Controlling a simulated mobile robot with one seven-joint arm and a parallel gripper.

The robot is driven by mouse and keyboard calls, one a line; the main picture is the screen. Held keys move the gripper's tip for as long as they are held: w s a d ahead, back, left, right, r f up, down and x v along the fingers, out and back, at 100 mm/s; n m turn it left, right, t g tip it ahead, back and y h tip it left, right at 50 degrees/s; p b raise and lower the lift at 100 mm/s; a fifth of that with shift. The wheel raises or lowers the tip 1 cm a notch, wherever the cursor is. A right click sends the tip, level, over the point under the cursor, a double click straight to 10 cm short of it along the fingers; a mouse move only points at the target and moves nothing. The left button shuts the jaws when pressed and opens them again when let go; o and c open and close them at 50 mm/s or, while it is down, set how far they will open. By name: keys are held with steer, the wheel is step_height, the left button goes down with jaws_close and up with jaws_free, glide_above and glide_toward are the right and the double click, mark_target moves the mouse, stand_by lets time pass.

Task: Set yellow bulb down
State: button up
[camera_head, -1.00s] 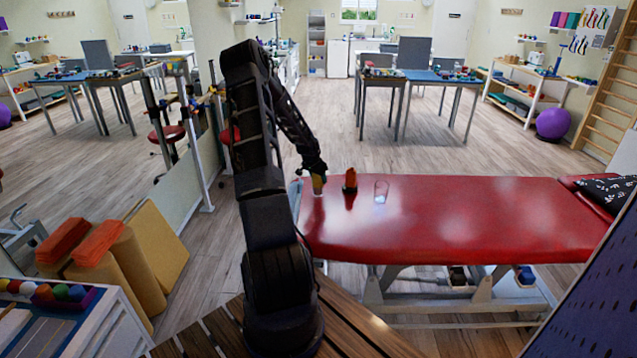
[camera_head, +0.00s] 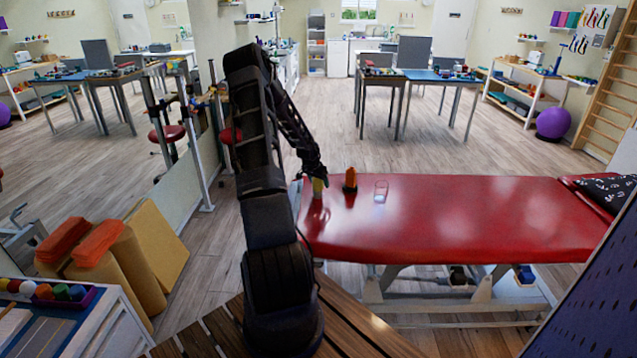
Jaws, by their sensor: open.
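The yellow bulb (camera_head: 318,187) is a small yellowish thing at the left end of the red treatment table (camera_head: 460,215). It is directly below my gripper (camera_head: 317,178), which is open around or just above its top. The fingers are dark and small, so I cannot tell whether they touch it. The bulb looks upright, and its base appears to be on the red surface.
An orange item with a dark base (camera_head: 350,180) stands just right of the bulb. A clear glass (camera_head: 381,191) stands further right. The middle of the red table is bare. A black patterned pillow (camera_head: 605,190) lies at its right end.

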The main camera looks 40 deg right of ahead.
steer(key=v, duration=1.2)
steer(key=a+r+n+t+y, duration=0.1)
steer(key=a+r+n, duration=0.1)
steer(key=a+r, duration=0.7)
steer(key=s+a+r+n+t+y, duration=0.1)
steer(key=a+r+n+y, duration=0.15)
steer(key=a+r, duration=0.7)
steer(key=a+r+n+t+y, duration=0.1)
steer(key=a+r+n, duration=0.25)
steer(key=a, duration=1.05)
steer(key=s+a+r+n, duration=0.4)
steer(key=s+a+r, duration=0.3)
steer(key=s+a, duration=0.45)
steer(key=s+a+r+n, duration=0.1)
steer(key=s+a+n, duration=0.2)
steer(key=s+a, duration=0.7)
steer(key=shift+s+r+n+t, duration=0.3)
steer(key=shift+s+n+t, duration=0.1)
steer(key=shift+s, duration=0.85)
